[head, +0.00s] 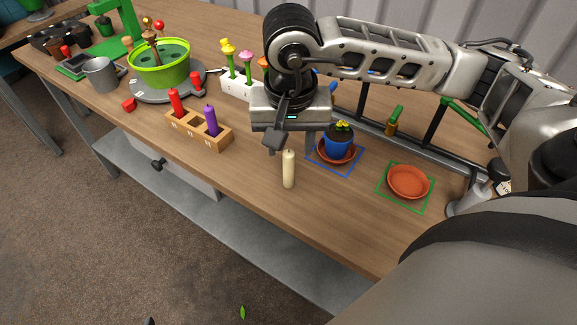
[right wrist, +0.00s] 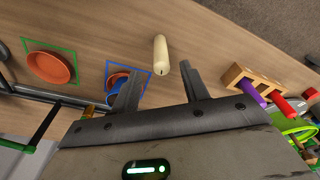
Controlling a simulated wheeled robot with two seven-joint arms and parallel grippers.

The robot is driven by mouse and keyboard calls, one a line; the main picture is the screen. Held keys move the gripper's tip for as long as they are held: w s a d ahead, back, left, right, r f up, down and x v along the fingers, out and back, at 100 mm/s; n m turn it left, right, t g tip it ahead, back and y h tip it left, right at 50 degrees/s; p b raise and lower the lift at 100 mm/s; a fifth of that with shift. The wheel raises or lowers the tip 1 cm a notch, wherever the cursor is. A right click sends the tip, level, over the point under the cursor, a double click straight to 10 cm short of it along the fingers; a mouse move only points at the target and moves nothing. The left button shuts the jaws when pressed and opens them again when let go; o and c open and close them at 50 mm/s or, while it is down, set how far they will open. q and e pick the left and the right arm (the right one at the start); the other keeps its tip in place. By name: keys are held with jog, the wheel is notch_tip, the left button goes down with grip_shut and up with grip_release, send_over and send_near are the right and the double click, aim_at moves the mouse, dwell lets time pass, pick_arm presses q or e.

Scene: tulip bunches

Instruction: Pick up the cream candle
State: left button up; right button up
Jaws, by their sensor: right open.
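The cream candle (head: 289,170) stands upright on the wooden table near its front edge. It also shows in the right wrist view (right wrist: 161,54), just beyond the fingertips and between their lines. My right gripper (head: 293,139) is open and empty, above and slightly behind the candle, not touching it. In the right wrist view its two fingers (right wrist: 162,82) are spread apart. My left gripper is not in view.
A wooden rack (head: 199,129) holding red and purple candles stands left of the cream candle. A blue pot (head: 338,145) with a cactus stands on a saucer close at right. An empty terracotta saucer (head: 408,182) lies inside a green outline. Table around the cream candle is clear.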

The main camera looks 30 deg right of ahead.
aim_at(289, 162)
jog(key=f, duration=0.5)
jog(key=shift+w+f+p, duration=0.25)
jog(key=shift+f+p, duration=0.1)
jog(key=shift+p, duration=0.05)
grip_shut()
